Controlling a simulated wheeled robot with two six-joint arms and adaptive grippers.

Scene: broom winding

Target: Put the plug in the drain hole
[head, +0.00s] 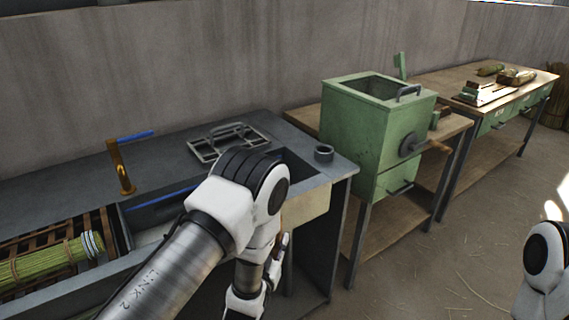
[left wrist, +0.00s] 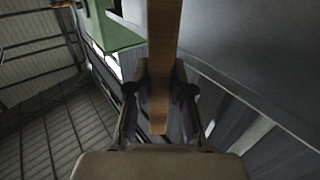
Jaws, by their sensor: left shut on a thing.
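A short dark round piece (head: 323,153), possibly the plug, stands on the right end of the grey counter. The sink basin (head: 160,212) is sunk into the counter, partly behind my left arm, and I cannot see its drain hole. My left gripper shows in the left wrist view (left wrist: 160,95), its fingers on either side of a long flat brown wooden strip (left wrist: 163,40), shut on it. In the head view my left forearm and wrist hang at the counter's front, and the gripper is mostly hidden. My right gripper is out of view.
A brass tap (head: 120,168) with a blue handle stands behind the basin. A metal rack (head: 226,143) lies on the counter. A crate with a straw bundle (head: 50,258) is at left. A green box machine (head: 368,130) stands on a bench at right. Open floor lies front right.

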